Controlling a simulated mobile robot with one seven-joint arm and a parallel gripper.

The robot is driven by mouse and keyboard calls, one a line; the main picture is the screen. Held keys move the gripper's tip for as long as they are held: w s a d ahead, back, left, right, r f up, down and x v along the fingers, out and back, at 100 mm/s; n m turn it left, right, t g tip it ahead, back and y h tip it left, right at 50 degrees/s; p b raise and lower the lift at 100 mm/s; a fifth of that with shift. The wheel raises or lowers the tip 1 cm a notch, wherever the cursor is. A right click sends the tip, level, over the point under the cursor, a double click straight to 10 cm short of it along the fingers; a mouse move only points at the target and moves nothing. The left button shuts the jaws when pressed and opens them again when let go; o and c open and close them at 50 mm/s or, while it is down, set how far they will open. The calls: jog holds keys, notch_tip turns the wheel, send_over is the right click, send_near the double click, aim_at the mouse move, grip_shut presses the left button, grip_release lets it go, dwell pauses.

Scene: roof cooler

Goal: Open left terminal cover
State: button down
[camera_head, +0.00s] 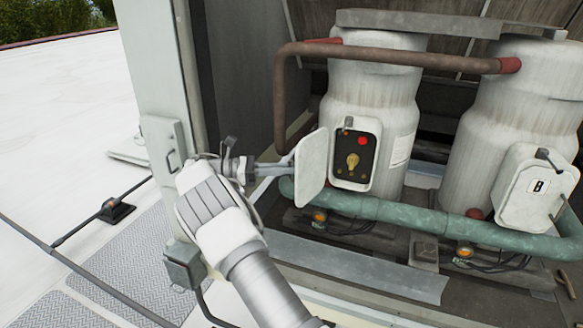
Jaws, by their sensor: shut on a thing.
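The left terminal cover (311,166) is a pale grey plate on the left white compressor (371,85). It is swung out to the left of its terminal box (354,158). The box interior shows a dark panel with a red spot and a yellowish part. My gripper (285,168) reaches in from the left and meets the cover's outer side. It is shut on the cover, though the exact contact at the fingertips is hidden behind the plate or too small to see.
A right compressor (512,125) has a shut cover marked B (536,187). A brown pipe (400,57) crosses above and a green pipe (400,214) runs below the boxes. A white post (160,60) stands left of my gripper. The white roof at left is mostly open, with cables.

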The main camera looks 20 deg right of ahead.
jog(key=shift+w+d, duration=0.1)
jog(key=shift+d, duration=0.2)
jog(key=c, duration=1)
grip_release()
jog(key=shift+d+f, duration=0.15)
jog(key=shift+b+v, duration=0.75)
jog(key=shift+v, duration=3.15)
